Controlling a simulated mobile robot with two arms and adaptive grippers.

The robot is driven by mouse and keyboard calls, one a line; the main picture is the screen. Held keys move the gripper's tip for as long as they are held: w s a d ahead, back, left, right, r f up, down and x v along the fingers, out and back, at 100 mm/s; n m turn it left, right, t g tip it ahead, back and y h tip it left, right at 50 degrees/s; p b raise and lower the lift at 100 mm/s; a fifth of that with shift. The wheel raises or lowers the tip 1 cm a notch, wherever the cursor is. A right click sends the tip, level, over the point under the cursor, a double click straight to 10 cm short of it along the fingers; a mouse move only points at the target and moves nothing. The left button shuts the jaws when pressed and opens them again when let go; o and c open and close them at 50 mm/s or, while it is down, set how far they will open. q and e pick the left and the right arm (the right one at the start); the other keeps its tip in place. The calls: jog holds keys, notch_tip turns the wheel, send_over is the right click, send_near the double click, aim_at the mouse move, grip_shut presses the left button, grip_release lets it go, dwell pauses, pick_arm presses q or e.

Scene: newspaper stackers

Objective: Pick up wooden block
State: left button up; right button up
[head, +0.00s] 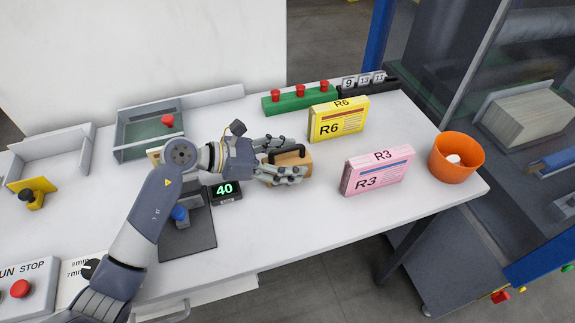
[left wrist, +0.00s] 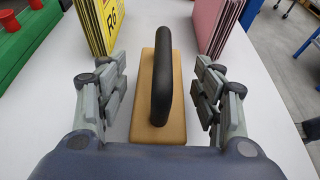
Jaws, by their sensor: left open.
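The wooden block (head: 299,162) lies on the white table and has a black handle (head: 287,153) on top. My left gripper (head: 284,158) is around it, with one finger on the far side and one on the near side. In the left wrist view the block (left wrist: 176,128) stands between the two open fingers of my left gripper (left wrist: 162,92). A gap shows on both sides, so the fingers do not touch it. The near finger hides part of the block in the head view. My right gripper is not in view.
A yellow R6 stack (head: 338,120) stands behind the block and a pink R3 stack (head: 377,171) to its right. An orange bin (head: 455,158) stands at the right table end. A display reading 40 (head: 226,191) sits near my left wrist. The front middle of the table is clear.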

pick_arm(q)
jog(key=c, duration=1.3)
notch_tip(320, 180, up, 10)
jog(key=p, duration=0.6)
jog(key=shift+r, duration=0.1)
